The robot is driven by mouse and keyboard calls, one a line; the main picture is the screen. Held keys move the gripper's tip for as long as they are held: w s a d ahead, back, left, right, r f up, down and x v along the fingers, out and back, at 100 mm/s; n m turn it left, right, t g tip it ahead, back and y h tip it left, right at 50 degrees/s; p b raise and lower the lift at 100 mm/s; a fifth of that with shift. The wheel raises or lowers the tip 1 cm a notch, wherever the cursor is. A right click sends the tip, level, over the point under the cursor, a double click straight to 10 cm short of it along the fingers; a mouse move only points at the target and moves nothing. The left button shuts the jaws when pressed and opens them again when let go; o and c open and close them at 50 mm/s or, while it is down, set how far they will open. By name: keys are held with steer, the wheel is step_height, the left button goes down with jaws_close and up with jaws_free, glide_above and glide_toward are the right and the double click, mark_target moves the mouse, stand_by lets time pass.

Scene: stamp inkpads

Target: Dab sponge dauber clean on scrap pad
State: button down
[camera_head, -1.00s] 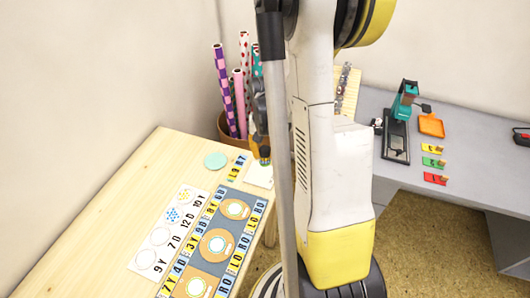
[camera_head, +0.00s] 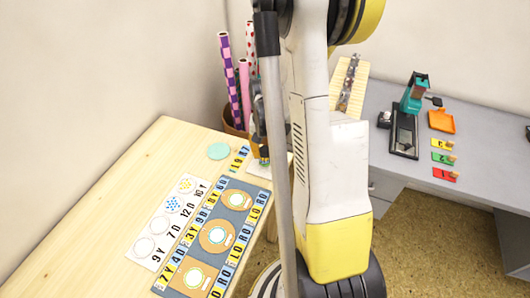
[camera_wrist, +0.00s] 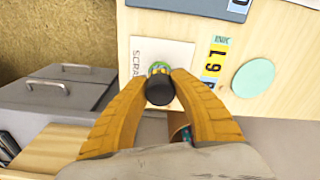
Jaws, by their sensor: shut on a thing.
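My gripper (camera_wrist: 160,92) is shut on the sponge dauber (camera_wrist: 159,91), gripping its dark round end between two orange-yellow fingers in the wrist view. A green and yellow part of the dauber shows beyond the dark end. The white scrap pad (camera_wrist: 178,52), with "SCRA" lettering at its left edge, lies below on the wooden table. The dauber stands over the pad's lower middle; I cannot tell whether it touches. In the head view the pad (camera_head: 259,169) is partly hidden behind my arm.
A mint round disc (camera_wrist: 254,77) and a lettered strip (camera_wrist: 214,60) lie beside the pad. A grey mat (camera_head: 246,187) with round pieces and a white card (camera_head: 150,248) lie nearer. Wrapping rolls (camera_head: 229,75) stand behind. A grey desk (camera_head: 480,130) is at right.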

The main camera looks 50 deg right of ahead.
steer(key=shift+f+b, duration=0.6)
steer(key=shift+b, duration=0.15)
stand_by(1.5)
steer(key=shift+r, duration=0.1)
stand_by(0.3)
steer(key=shift+r+p, duration=0.4)
steer(key=shift+r, duration=0.1)
steer(key=shift+r+p, duration=1.65)
steer(key=shift+r, duration=0.65)
steer(key=shift+f, duration=0.15)
steer(key=shift+f+b, duration=2.05)
steer(key=shift+f, duration=0.1)
steer(key=shift+f+b, duration=0.65)
steer(key=shift+b, duration=0.05)
